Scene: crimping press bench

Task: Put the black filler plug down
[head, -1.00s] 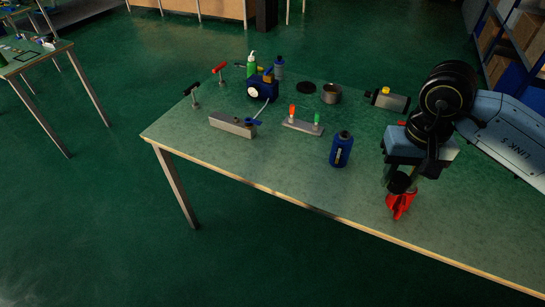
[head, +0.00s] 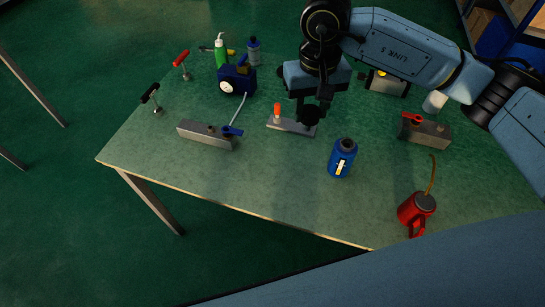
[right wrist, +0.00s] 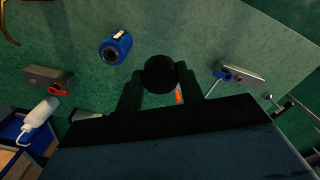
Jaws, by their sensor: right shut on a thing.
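My right gripper (head: 312,103) is shut on the black filler plug (head: 309,117). In the head view it is over the right end of the small grey plate (head: 289,125), and I cannot tell whether the plug touches it. In the right wrist view the plug (right wrist: 159,73) shows as a dark round cap between the two fingers (right wrist: 158,88). An orange-topped peg (head: 277,109) stands at the plate's left end. The plate's green-topped peg is hidden behind the gripper. My left gripper is not in view.
A red oil can (head: 414,212) with a thin spout is near the front edge. A grey block with a blue lever (head: 207,134) lies left. Bare table lies in front of the plate.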

